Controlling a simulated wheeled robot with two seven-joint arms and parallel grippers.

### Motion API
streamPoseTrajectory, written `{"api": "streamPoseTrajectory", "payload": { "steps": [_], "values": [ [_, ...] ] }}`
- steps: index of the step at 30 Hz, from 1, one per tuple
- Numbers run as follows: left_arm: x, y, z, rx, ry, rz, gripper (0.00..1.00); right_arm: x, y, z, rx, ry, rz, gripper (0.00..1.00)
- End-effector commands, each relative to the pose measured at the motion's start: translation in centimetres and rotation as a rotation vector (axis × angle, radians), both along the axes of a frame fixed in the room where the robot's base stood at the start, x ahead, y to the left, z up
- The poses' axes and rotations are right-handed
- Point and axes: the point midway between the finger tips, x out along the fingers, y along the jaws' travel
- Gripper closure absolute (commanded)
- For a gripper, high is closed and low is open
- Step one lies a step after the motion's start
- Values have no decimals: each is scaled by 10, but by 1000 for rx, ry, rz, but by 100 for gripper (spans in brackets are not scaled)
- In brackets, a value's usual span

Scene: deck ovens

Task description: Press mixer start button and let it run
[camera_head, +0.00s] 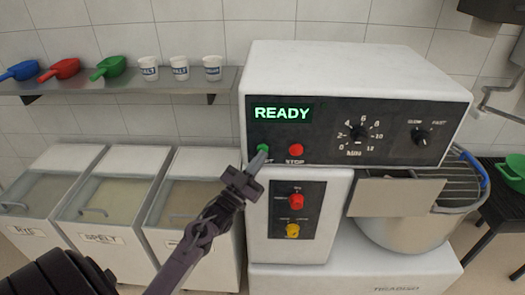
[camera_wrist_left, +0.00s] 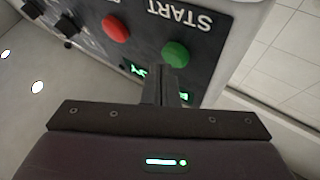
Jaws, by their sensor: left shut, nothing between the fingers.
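The mixer (camera_head: 350,60) is a white machine with a dark control panel, and its display (camera_head: 283,113) reads READY in green. The green start button (camera_head: 263,149) sits at the panel's lower left, with the red stop button (camera_head: 296,150) to its right. My left gripper (camera_head: 258,161) is shut and empty, its tips just below the green button, partly covering the label. In the left wrist view the fingers (camera_wrist_left: 168,82) point toward the green button (camera_wrist_left: 176,54), and the red button (camera_wrist_left: 115,28) is beside it. Contact cannot be told. My right gripper is not in view.
The mixer bowl (camera_head: 405,228) with a wire guard stands at the right, behind a grey plate (camera_head: 396,197). A lower panel (camera_head: 297,222) has red and yellow knobs. Flour bins (camera_head: 115,205) stand at the left below a shelf (camera_head: 130,84) with scoops and cups.

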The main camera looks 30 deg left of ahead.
Motion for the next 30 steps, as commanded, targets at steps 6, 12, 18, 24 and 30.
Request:
{"api": "streamPoseTrajectory", "payload": {
  "steps": [6,12,18,24,30],
  "values": [
    [2,1,0,0,0,0,100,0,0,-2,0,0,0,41],
    [4,2,0,0,-1,0,100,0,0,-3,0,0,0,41],
    [6,4,0,0,-1,0,100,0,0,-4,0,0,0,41],
    [8,5,1,0,-1,0,100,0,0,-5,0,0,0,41],
    [8,5,1,1,-1,0,100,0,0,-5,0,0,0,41]
  ]
}}
